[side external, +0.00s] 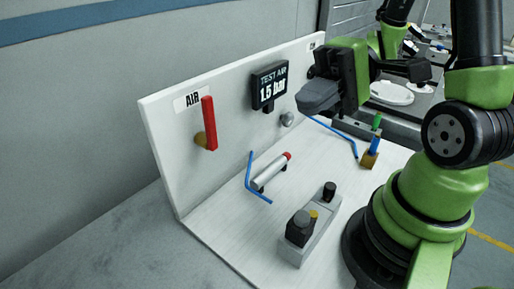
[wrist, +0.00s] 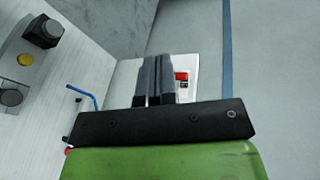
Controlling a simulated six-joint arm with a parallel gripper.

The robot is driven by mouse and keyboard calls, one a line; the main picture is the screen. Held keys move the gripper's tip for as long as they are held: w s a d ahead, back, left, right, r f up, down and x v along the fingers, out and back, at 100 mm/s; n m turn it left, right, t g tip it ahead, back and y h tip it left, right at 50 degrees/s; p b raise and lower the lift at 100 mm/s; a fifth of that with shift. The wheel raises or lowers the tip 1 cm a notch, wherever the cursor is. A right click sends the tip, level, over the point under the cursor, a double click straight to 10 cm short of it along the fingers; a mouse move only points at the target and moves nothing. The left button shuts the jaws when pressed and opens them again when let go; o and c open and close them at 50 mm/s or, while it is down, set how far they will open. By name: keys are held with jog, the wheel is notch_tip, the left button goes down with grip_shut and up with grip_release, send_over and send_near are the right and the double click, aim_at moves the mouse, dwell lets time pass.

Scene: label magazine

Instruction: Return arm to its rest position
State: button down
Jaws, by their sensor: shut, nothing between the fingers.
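My gripper (side external: 319,96) is raised in front of the white back panel (side external: 222,85), to the right of the test air display (side external: 269,86). Its fingers are shut and empty, pointing left in the side external view. In the wrist view the two fingers (wrist: 154,82) lie side by side, with a red part (wrist: 181,76) just beyond them at the right. My gripper touches nothing that I can see. It hides part of the panel's right side.
The red air lever (side external: 209,122) stands upright on the panel. On the white base are a silver cylinder with a red end (side external: 271,171), blue tubing (side external: 259,194), a grey control block (side external: 312,232) and green and blue pegs (side external: 374,144). The space above the base's front is clear.

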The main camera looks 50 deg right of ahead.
jog(key=s+d+r+t+h, duration=0.1)
jog(key=s+r+t+h, duration=0.2)
jog(key=h, duration=0.9)
notch_tip(320, 180, up, 4)
jog(key=shift+s+f+t, duration=0.15)
jog(key=shift+s+t, duration=0.25)
